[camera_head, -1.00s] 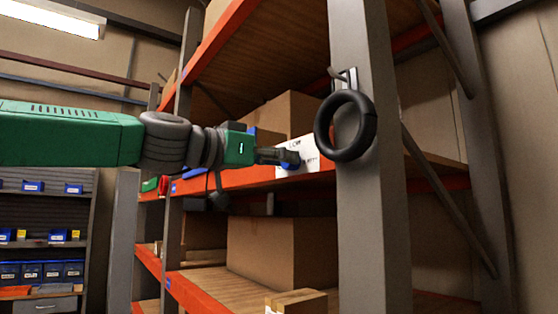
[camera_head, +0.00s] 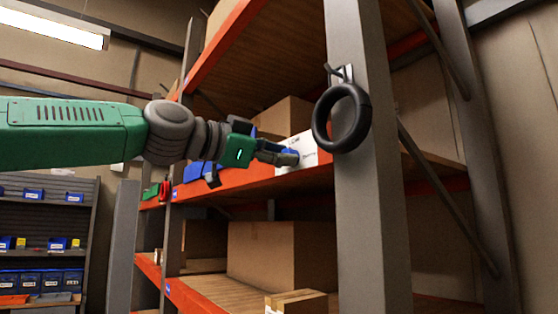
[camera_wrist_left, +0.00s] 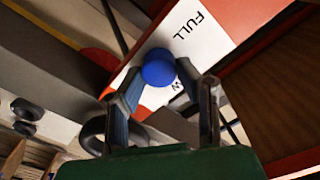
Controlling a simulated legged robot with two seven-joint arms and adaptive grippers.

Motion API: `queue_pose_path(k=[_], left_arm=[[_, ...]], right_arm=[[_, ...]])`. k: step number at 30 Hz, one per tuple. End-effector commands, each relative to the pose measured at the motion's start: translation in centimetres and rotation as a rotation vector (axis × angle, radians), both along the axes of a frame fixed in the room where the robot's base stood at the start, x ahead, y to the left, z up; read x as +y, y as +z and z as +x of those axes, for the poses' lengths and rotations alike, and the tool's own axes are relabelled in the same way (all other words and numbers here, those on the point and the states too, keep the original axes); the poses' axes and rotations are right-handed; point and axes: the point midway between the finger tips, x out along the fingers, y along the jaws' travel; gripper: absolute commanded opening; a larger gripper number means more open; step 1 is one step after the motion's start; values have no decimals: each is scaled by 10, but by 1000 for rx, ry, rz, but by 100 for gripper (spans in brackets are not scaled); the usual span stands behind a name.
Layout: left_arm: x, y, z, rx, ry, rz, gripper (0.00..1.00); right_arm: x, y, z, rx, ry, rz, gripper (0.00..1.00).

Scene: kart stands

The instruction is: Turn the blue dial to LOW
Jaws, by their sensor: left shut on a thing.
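The blue dial (camera_wrist_left: 158,68) is a round knob on a white label panel (camera_wrist_left: 203,42) in the left wrist view. The word FULL shows beside it, and a letter W shows near the fingers, the rest of that word hidden. My left gripper (camera_head: 283,157) reaches the white panel (camera_head: 306,148) on the orange shelf beam in the head view. Its fingers are shut on the blue dial, one on each side. In the head view the fingers mostly cover the dial. The dial's pointer direction cannot be made out. My right gripper is not in view.
A black ring (camera_head: 342,118) hangs from a hook on the grey rack post (camera_head: 362,220), just right of the panel. Cardboard boxes (camera_head: 262,255) stand on the shelves. Blue bins (camera_head: 40,278) fill a cabinet at the left. Free space lies in front of the rack at left.

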Motion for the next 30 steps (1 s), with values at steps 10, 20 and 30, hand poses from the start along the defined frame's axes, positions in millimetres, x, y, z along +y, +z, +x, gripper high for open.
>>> queue_pose_path(k=[10,20,30], left_arm=[[0,-6,3,-218,2,170,0],[1,-6,3,-337,1,257,0],[1,-7,4,-365,3,278,0]], right_arm=[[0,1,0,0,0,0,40],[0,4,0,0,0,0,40],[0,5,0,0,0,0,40]])
